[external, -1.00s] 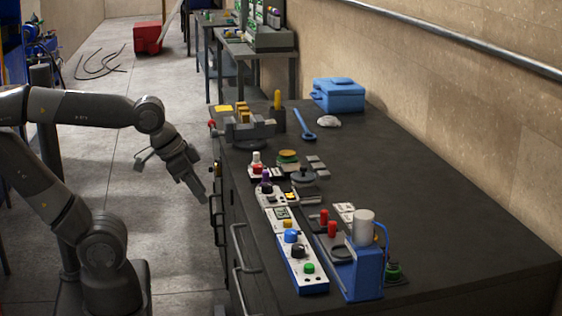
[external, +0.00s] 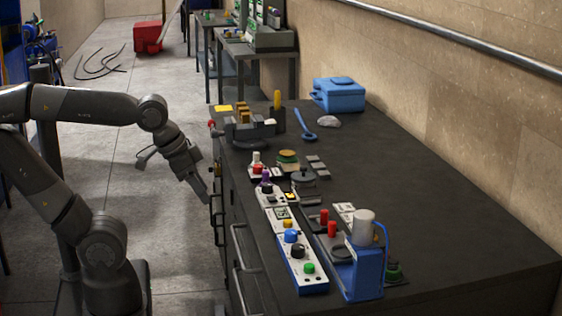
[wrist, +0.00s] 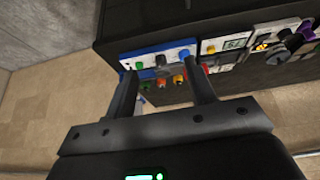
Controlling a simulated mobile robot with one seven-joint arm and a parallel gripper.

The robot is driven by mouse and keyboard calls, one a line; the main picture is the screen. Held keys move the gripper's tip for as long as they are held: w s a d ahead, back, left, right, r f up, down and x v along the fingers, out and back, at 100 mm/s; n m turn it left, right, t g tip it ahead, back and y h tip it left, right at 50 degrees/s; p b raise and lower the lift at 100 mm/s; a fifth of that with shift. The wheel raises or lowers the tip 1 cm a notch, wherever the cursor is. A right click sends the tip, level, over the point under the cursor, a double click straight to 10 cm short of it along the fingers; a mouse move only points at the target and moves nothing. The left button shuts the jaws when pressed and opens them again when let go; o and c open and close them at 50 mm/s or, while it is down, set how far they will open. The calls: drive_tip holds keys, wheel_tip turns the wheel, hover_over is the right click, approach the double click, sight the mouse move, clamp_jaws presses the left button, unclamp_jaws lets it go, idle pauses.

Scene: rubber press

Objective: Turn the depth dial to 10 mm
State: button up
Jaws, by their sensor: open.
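A white control strip with a blue edge (external: 314,288) lies along the near front of the dark bench. It carries a blue knob (external: 291,236), a black dial (external: 297,250) and a green knob (external: 309,268). Another black dial (external: 267,189) sits on a white panel further back. The labels are too small to read, so I cannot tell which is the depth dial. My gripper (external: 203,197) is open and empty, pointing down beside the bench's left edge, apart from all knobs. In the wrist view the strip (wrist: 150,65) shows beyond the spread fingers.
A blue press with a grey cylinder (external: 363,229) and two red-handled parts stand right of the strip. A grey vise (external: 250,130), a blue spoon-shaped tool (external: 304,124) and a blue box (external: 339,95) are further back. Drawer handles (external: 240,248) jut from the bench front. The bench's right side is clear.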

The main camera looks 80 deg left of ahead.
drive_tip(key=w+n+g, duration=0.1)
drive_tip(key=w, duration=0.2)
drive_tip(key=w+n+g, duration=0.1)
drive_tip(key=w+n, duration=0.1)
drive_tip(key=w, duration=0.2)
drive_tip(key=w+d+n+g, duration=0.1)
drive_tip(key=w+n, duration=0.1)
drive_tip(key=w, duration=0.2)
drive_tip(key=shift+r, duration=0.3)
drive_tip(key=n+g, duration=0.3)
drive_tip(key=n, duration=0.3)
approach(298, 247)
wheel_tip(298, 247, down, 9)
drive_tip(key=shift+s+r, duration=0.1)
drive_tip(key=shift+s, duration=0.05)
drive_tip(key=shift+c, duration=0.4)
drive_tip(key=c, duration=0.9)
drive_tip(key=shift+o, duration=0.2)
